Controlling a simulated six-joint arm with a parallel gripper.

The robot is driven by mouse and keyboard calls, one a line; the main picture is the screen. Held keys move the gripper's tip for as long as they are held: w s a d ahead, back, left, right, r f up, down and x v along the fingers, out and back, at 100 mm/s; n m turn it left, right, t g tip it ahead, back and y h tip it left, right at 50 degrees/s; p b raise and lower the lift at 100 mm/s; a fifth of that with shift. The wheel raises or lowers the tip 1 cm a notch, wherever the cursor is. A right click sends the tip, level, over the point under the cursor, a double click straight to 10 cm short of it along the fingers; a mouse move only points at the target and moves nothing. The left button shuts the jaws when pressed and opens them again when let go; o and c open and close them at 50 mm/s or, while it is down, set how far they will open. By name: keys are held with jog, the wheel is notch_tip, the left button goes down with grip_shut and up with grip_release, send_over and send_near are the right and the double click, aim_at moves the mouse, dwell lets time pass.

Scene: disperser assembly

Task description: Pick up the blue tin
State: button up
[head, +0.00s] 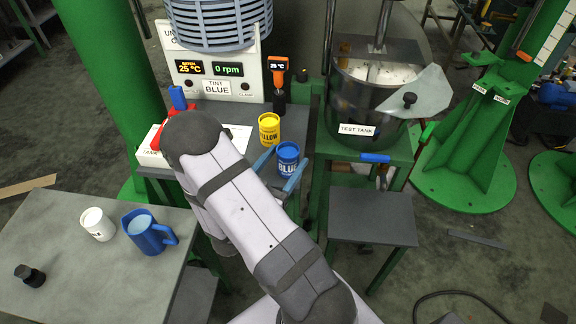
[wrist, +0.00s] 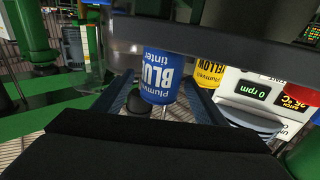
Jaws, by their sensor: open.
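The blue tin (head: 288,160), lettered BLUE, stands upright on the dark grey shelf near its front right corner. My gripper (head: 279,172) is open, with one bluish finger on each side of the tin in the head view. In the wrist view the tin (wrist: 161,76) appears upside down between the two dark fingers (wrist: 160,103), at their far end. I cannot tell whether either finger touches it. My arm hides part of the gripper in the head view.
A yellow tin (head: 269,131) stands just behind the blue tin. An orange handheld device (head: 278,80) stands behind that. The steel test tank (head: 363,105) is to the right. A blue jug (head: 149,231) and a white cup (head: 97,224) stand on the left table.

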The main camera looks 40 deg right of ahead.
aim_at(292, 154)
jog(key=shift+s+a+f+n+t+y+b, duration=0.15)
jog(key=shift+a+f+n+t+y, duration=0.25)
jog(key=shift+f, duration=0.15)
jog(key=shift+s+a+f+n+t+y+b, duration=0.15)
jog(key=shift+a+f+n+t+y, duration=0.2)
jog(key=shift+f, duration=0.2)
jog(key=shift+r+p+x, duration=0.15)
jog(key=shift+p+x, duration=0.55)
jog(key=shift+x, duration=0.8)
jog(key=shift+r+p+x, duration=0.1)
jog(key=shift+p+x, duration=0.55)
jog(key=shift+x, duration=0.9)
jog(key=shift+w+d+f, duration=0.1)
jog(key=shift+w+d, duration=0.1)
jog(key=shift+d, duration=0.5)
jog(key=c, duration=1.3)
